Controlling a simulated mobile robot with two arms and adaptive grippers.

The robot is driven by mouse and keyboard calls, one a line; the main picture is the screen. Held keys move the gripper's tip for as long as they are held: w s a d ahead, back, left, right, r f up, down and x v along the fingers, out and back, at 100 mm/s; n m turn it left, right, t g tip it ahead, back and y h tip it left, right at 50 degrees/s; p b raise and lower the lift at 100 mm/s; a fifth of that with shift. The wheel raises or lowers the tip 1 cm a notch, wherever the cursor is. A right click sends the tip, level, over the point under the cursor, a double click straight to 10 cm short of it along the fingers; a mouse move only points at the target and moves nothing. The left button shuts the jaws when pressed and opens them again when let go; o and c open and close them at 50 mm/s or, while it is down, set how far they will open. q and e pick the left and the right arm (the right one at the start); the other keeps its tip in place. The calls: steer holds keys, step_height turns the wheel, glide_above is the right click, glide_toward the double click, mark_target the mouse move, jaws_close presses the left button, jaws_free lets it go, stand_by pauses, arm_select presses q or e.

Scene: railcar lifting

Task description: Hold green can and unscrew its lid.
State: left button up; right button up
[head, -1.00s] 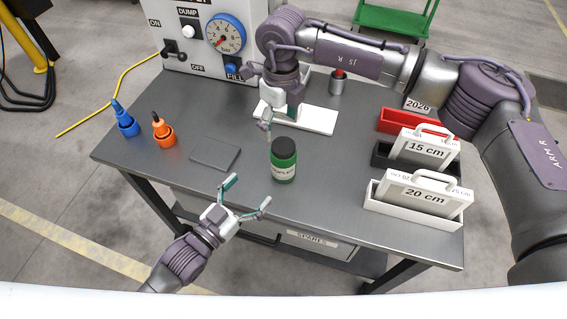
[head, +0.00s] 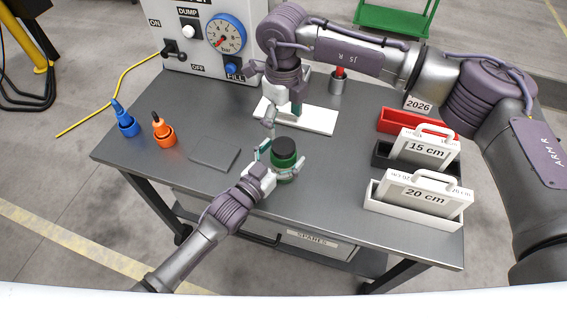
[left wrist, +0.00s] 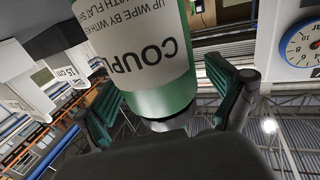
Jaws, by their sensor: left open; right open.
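The green can (head: 284,172) with its black lid (head: 284,147) stands upright on the grey table. My left gripper (head: 278,165) is open, with its fingers around the can's body. In the left wrist view the can (left wrist: 165,98) fills the space between the two open teal fingers (left wrist: 165,100); its white label reads partly "COUPL". The lid is below the can in that view, mostly hidden by the gripper. My right gripper (head: 283,104) is open and empty, pointing down just behind the can, above the white plate.
A white plate (head: 318,120) lies behind the can, and a dark flat pad (head: 214,157) lies to its left. Red, black and white trays (head: 412,205) stand at the right. A gauge panel (head: 190,50) rises at the back.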

mark_target(283, 145)
arm_select(q)
steer(key=shift+w+d, duration=0.15)
jaws_close()
arm_select(e)
steer(key=m, duration=0.9)
steer(key=shift+a+m, duration=0.1)
steer(key=shift+m, duration=0.3)
steer(key=m, duration=0.3)
steer(key=shift+m, duration=0.4)
steer(key=m, duration=0.4)
steer(key=shift+m, duration=0.3)
steer(key=shift+f, duration=4)
steer(key=shift+c, duration=0.3)
